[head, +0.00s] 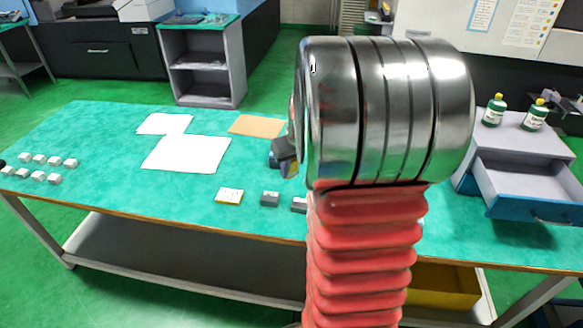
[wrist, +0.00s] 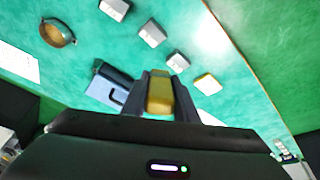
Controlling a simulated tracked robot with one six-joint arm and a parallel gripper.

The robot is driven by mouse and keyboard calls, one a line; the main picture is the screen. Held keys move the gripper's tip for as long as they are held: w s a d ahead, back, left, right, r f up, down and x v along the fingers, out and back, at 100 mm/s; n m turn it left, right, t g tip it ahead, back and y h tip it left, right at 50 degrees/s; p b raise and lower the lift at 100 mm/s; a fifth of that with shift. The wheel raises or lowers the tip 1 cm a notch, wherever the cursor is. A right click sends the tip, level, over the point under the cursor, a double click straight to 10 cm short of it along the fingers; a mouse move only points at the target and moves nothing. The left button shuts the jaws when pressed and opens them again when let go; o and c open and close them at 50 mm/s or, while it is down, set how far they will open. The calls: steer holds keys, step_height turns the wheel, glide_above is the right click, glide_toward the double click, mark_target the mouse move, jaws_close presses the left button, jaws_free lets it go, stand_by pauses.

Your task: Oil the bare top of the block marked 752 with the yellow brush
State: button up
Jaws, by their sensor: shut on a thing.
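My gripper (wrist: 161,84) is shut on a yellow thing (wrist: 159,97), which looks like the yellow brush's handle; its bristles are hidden. In the head view my gripper (head: 284,152) shows only partly, left of my arm and above the table. A row of small blocks lies on the table: a pale block with yellow sides (head: 229,196), a grey block (head: 270,198) and another grey block (head: 299,204) partly behind my arm. The wrist view shows the yellow-sided block (wrist: 208,84) and grey blocks (wrist: 178,62), (wrist: 151,35), (wrist: 115,8), apart from the gripper. No number is readable.
The wrist view shows a round brown-rimmed dish (wrist: 57,34) and a blue thing with a dark handle (wrist: 107,88). White sheets (head: 187,153) and a tan sheet (head: 256,126) lie on the table (head: 100,195). Several white cubes (head: 38,178) lie left. Bottles (head: 494,110) stand above an open drawer (head: 520,183).

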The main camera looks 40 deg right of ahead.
steer(key=shift+f, duration=2.25)
steer(key=w+a+n, duration=0.1)
steer(key=w+a, duration=0.3)
steer(key=a, duration=0.6)
steer(key=w+a+f+n, duration=0.1)
steer(key=w+a, duration=0.3)
steer(key=a, duration=0.7)
steer(key=w+a+n+y, duration=0.1)
steer(key=w+a, duration=0.3)
steer(key=a, duration=0.6)
steer(key=shift+a+f+n, duration=0.15)
steer(key=shift+a+n, duration=0.1)
steer(key=shift+n, duration=0.05)
